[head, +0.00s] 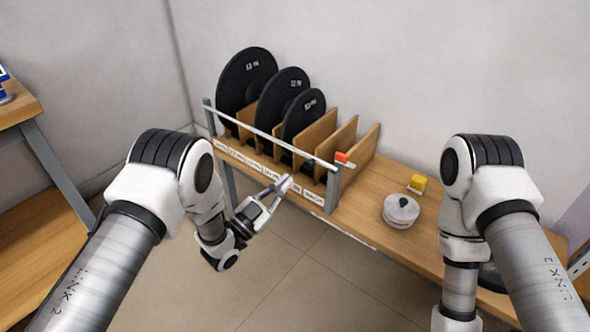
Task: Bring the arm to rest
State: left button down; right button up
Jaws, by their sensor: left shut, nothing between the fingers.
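My left arm comes in from the left, and its gripper (283,187) is in front of the rack's labelled front edge. The left gripper is shut and empty. My right arm (460,220) stands at the right with its forearm pointing down; its gripper is out of the picture below. Several black discs stand upright in the rack: a large one (246,78), a middle one (283,97) and a smaller one (304,117).
The wooden rack has dividers (340,145) and a metal front rail (270,137). Another wooden table (20,106) stands at the left. Open floor (300,275) lies in front.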

pick_arm(q)
jog(key=shift+a+f, duration=0.1)
dwell(0.4)
jog(key=s+a+f+n+g+y, duration=0.2)
jog(key=s+a+f+n+y, duration=0.2)
jog(key=s+a+f+y, duration=0.35)
jog(key=s+a+f+n+g+y, duration=0.3)
jog(key=s+a+f+n+y, duration=0.15)
jog(key=a+f, duration=0.5)
jog(key=s+a+f+n+g+y, duration=0.25)
jog(key=s+g, duration=0.25)
jog(key=s, duration=0.6)
jog(key=s+a+f+n+g+y, duration=0.15)
jog(key=s+f+g, duration=0.25)
jog(key=s, duration=0.8)
notch_tip(320, 180, up, 24)
jog(key=s+a+g+p, duration=0.1)
jog(key=s+p, duration=0.1)
jog(key=p, duration=2.2)
jog(key=shift+r+n+g+p, duration=0.15)
jog(key=shift+n+g+p, duration=0.15)
jog(key=shift+n, duration=0.15)
